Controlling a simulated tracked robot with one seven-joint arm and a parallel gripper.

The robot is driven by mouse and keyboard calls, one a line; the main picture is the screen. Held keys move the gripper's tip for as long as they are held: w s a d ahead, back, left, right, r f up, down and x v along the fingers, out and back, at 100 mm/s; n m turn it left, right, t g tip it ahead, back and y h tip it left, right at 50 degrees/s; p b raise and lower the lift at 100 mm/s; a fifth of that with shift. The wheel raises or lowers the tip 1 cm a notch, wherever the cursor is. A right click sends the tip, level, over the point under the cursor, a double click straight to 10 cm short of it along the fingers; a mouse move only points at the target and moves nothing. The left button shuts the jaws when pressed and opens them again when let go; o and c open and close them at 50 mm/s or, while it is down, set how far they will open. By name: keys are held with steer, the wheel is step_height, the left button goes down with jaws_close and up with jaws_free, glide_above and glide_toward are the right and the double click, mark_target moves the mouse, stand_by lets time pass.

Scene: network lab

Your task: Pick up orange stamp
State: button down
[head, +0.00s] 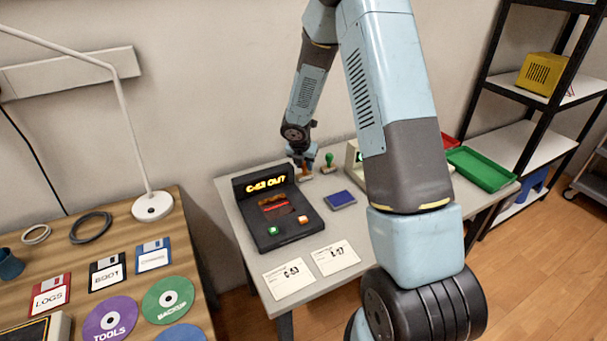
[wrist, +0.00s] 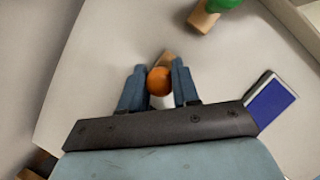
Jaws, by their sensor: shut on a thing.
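The orange stamp (wrist: 160,80) is between the two fingers of my gripper (wrist: 158,88) in the wrist view. Its round orange knob faces the camera, and part of its wooden base shows beyond it. My gripper is shut on it. In the head view my gripper (head: 303,163) is at the back of the small grey table, beside the black console. The orange stamp (head: 306,174) shows there just below the fingers, small and partly hidden. I cannot tell whether its base touches the table.
A green stamp (head: 329,161) stands just right of my gripper. A blue ink pad (head: 341,199) lies in front. The black console (head: 275,212) is to the left, with two white cards (head: 288,278) before it. A green tray (head: 482,168) is at the right.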

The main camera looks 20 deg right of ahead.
step_height(320, 180, up, 10)
steer(key=shift+r, duration=0.1)
stand_by(0.6)
